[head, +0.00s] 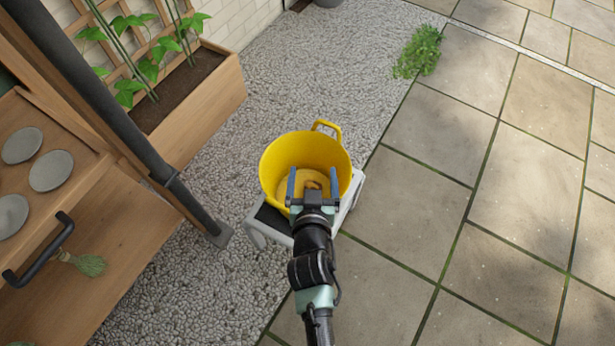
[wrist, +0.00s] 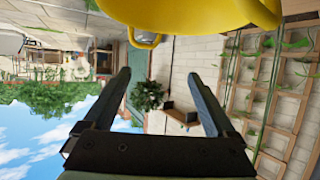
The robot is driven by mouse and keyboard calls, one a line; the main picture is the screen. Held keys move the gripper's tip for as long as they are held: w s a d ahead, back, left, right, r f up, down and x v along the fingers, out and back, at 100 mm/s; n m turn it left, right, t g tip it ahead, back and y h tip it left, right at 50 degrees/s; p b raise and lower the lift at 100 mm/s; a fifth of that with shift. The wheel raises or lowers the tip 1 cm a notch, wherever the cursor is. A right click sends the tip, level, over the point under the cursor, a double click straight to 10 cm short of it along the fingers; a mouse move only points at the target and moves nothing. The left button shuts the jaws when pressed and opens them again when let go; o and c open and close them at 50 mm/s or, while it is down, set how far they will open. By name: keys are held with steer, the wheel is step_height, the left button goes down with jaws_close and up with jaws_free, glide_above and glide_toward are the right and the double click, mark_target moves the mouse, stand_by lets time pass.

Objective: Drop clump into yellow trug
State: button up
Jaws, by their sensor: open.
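The yellow trug (head: 305,147) stands upright on a small grey stand, with one handle showing at its far rim. Its yellow wall also shows at the top of the wrist view (wrist: 190,14). A leafy green clump (head: 420,52) lies at the seam between gravel and paving, well beyond the trug to the upper right. My gripper (head: 312,171) is open, with nothing between its fingers. In the head view its fingers overlap the near side of the trug and hide part of it. The empty fingers also show in the wrist view (wrist: 159,74). No clump shows inside the visible part of the trug.
The grey stand (head: 357,187) sits on gravel beside the paving (head: 430,150). A wooden planter (head: 200,95) with climbing plants and a trellis is at upper left. A wooden shelf unit (head: 110,245) with a dark post is at left. The paving at right is clear.

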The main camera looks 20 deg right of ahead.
steer(key=p+v, duration=0.1)
steer(key=v, duration=0.6)
steer(key=shift+s, duration=0.25)
steer(key=shift+a, duration=0.1)
